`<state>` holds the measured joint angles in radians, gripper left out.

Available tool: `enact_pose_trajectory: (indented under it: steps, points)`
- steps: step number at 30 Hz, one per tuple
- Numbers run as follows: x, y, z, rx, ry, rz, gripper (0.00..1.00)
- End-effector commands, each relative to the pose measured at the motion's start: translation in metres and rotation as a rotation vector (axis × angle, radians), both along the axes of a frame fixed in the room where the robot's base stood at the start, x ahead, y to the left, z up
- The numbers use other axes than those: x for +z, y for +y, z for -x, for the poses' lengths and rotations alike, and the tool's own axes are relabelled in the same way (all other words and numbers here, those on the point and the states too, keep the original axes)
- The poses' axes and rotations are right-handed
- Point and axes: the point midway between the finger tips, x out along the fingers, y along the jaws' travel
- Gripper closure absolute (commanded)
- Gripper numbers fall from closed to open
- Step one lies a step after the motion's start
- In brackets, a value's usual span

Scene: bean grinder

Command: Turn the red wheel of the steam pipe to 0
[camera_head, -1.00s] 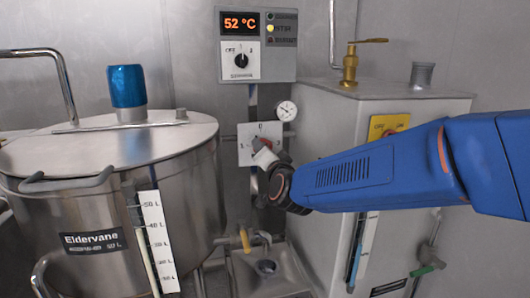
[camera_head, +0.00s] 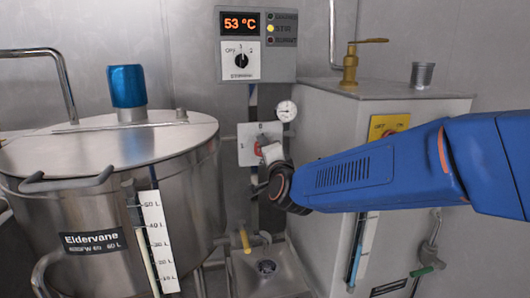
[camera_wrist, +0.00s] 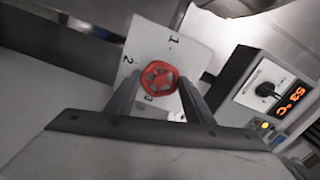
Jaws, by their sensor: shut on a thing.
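The red wheel (camera_wrist: 158,78) sits on a pale square plate (camera_wrist: 146,38) marked with numbers, of which I read 1, 2 and 3 in the wrist view. My gripper (camera_wrist: 157,84) has a finger on each side of the wheel and is shut on it. My gripper hides the plate's right part. I cannot tell which number the wheel points to.
A control box (camera_head: 254,45) above the plate reads 53 °C. A round gauge (camera_head: 286,111) is just right of the plate. A steel kettle (camera_head: 100,215) stands left and a steel tank (camera_head: 345,120) right. A small sink (camera_head: 283,274) lies below.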

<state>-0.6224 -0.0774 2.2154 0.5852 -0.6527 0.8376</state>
Motion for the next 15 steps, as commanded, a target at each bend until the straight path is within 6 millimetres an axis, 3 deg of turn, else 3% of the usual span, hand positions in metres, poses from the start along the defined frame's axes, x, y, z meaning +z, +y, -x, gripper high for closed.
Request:
enact_pose_trajectory:
  steps: [10, 11, 12, 15]
  points:
    - [-0.0001, -0.0008, -0.0004, -0.002, 0.002, -0.004, 0.75]
    - [-0.0001, -0.0007, -0.0004, -0.002, 0.002, -0.004, 0.45]
    - [-0.0001, -0.0007, -0.0004, -0.002, 0.001, -0.003, 0.36]
    - [-0.0002, -0.0005, -0.0003, -0.001, 0.002, -0.003, 0.34]
